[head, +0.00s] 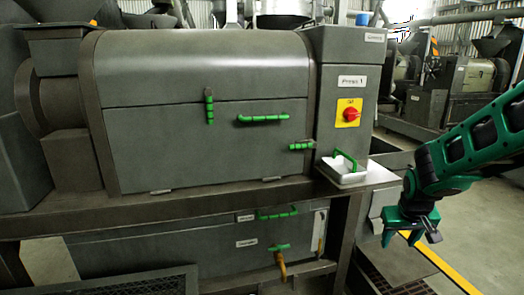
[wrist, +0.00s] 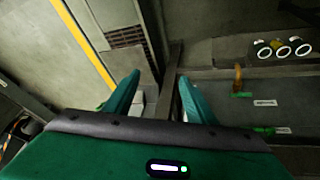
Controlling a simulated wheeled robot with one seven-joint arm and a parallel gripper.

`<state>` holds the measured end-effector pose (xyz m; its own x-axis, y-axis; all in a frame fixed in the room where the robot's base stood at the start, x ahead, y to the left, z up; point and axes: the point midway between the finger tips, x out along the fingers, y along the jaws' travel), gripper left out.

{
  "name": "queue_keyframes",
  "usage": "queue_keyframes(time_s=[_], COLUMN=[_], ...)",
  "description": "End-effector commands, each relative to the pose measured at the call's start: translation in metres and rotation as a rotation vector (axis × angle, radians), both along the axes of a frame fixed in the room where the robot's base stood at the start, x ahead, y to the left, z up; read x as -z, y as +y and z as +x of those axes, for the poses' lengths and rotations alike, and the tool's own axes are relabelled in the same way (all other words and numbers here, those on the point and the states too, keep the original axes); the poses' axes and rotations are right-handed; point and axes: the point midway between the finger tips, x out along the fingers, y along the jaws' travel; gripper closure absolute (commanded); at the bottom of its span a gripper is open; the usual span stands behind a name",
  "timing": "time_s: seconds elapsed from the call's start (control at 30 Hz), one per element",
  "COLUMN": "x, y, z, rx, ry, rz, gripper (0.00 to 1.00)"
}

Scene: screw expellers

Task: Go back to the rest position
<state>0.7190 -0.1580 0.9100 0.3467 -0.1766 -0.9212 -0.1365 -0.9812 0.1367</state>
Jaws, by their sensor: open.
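My gripper (head: 411,232) is at the right in the head view, in front of the machine and to the right of its white tray (head: 354,180). Its green fingers point downward, stand apart and hold nothing. In the wrist view the two fingers of my gripper (wrist: 157,95) are spread with an empty gap between them. The large grey press (head: 210,110), labelled "Press 1", fills the left and middle of the head view. Its front has several green handles, and a red knob (head: 351,114) on a yellow plate sits on its right cabinet.
Below the press, a lower grey panel (head: 190,245) has green handles and a brass-coloured pipe (head: 281,266). Grey floor with a yellow line (head: 440,262) lies to the right. Other machines (head: 455,85) stand at the back right. The wrist view shows three white rings (wrist: 283,49).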

Motion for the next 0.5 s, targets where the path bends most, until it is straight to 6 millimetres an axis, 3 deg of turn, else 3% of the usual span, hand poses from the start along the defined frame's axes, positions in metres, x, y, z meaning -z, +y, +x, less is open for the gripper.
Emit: queue_keyframes(time_s=[0.2,0.5], x=[-0.033,-0.057], y=[-0.029,-0.033], z=[-0.094,-0.224], rx=[0.153,0.339], ry=[0.097,0.231], rz=[0.056,0.172], gripper=[0.49,0.49])
